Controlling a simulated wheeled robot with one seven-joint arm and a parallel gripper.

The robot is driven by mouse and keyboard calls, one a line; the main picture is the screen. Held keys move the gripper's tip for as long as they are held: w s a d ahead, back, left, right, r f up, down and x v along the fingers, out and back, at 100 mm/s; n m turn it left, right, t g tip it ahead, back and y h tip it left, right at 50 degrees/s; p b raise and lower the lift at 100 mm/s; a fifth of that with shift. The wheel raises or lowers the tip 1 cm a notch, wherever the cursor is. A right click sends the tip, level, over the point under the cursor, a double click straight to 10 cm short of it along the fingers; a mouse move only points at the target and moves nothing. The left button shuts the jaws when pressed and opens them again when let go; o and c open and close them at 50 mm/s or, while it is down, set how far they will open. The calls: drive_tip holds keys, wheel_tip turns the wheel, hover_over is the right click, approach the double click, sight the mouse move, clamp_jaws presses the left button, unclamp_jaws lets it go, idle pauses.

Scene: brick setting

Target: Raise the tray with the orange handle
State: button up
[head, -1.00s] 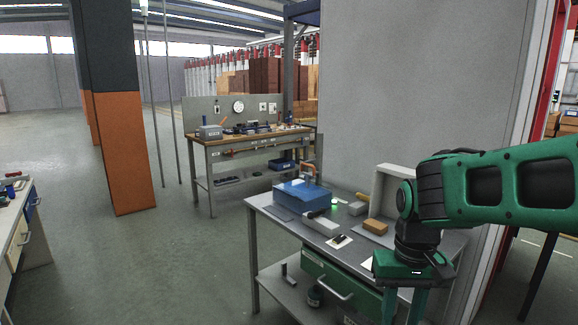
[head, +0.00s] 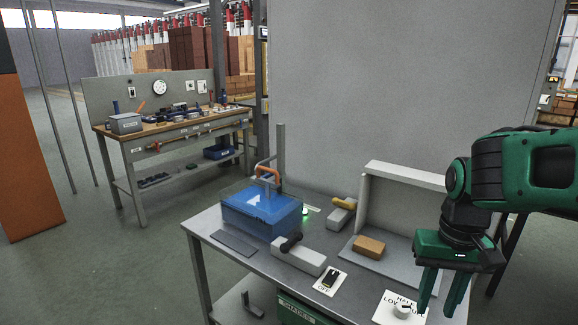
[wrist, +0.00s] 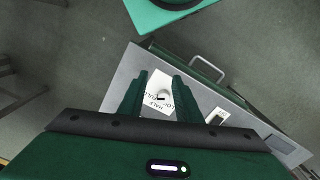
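An orange handle (head: 268,172) stands just above a blue box-shaped body (head: 262,213) at the back left of the grey workbench (head: 215,236). A grey upright post rises behind it. I cannot tell whether the handle joins the blue body or a separate tray. My gripper (head: 441,290) hangs fingers down over the bench's right front, well right of the handle. Its two fingers are apart with nothing held; they also show in the wrist view (wrist: 160,98), with a dial on a white card seen between them.
The dial (head: 403,309) sits at the front right. A grey block with a black lever (head: 298,257), a switch marked OFF (head: 329,281), a tan block (head: 369,246), a yellow-handled grey block (head: 342,211) and an upright grey panel (head: 400,205) share the bench. A drawer is below.

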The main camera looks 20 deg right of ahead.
drive_tip(key=shift+w, duration=0.4)
drive_tip(key=shift+s, duration=0.1)
drive_tip(key=w+d+n+t+h, duration=0.15)
drive_tip(key=w+n, duration=0.25)
drive_tip(key=w, duration=0.6)
drive_tip(key=n+t+y, duration=0.6)
drive_tip(key=n+t, duration=0.8)
drive_tip(key=n, duration=0.3)
approach(270, 171)
drive_tip(key=w, duration=0.1)
drive_tip(key=x, duration=1.1)
drive_tip(key=shift+a+f, duration=0.15)
